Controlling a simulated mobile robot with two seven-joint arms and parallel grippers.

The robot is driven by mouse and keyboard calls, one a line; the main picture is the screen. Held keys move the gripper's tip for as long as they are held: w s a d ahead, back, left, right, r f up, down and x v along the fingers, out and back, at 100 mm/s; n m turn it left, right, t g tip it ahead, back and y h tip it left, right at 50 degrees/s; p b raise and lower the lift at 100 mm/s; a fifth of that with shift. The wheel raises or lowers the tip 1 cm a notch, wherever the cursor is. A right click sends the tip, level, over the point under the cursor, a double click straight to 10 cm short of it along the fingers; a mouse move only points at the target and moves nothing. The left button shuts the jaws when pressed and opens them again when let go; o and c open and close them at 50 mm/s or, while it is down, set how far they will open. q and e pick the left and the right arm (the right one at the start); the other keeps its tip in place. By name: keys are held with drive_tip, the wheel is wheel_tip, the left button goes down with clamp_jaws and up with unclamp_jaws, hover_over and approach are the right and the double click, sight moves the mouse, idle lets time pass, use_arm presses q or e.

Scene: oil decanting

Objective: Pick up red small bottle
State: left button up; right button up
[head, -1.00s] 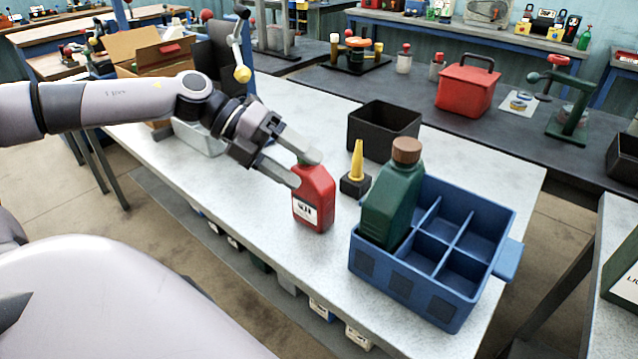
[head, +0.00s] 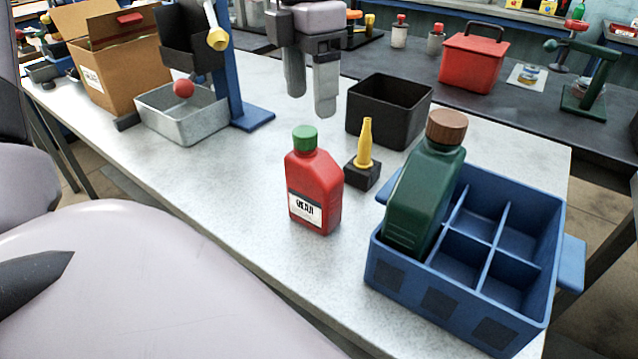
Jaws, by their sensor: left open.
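The small red bottle (head: 314,186) stands upright on the light table, with a green cap and a white label. My left gripper (head: 309,100) hangs in the air above and behind the bottle, fingers pointing down. Its fingers are apart with nothing between them, and it does not touch the bottle. My right gripper is not in view.
Right of the bottle are a yellow funnel (head: 366,143) on a black block, a black bin (head: 410,97) and a blue divided crate (head: 465,319) holding a green bottle (head: 424,190). A metal tray (head: 190,128) and cardboard box (head: 128,72) stand left. Table left of the bottle is clear.

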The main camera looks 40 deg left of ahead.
sight(309, 130)
use_arm(q)
drive_tip(key=shift+f, duration=0.25)
wheel_tip(309, 130, down, 6)
drive_tip(key=shift+s+f, duration=0.15)
drive_tip(key=shift+f, duration=0.05)
clamp_jaws()
drive_tip(key=shift+r, duration=0.1)
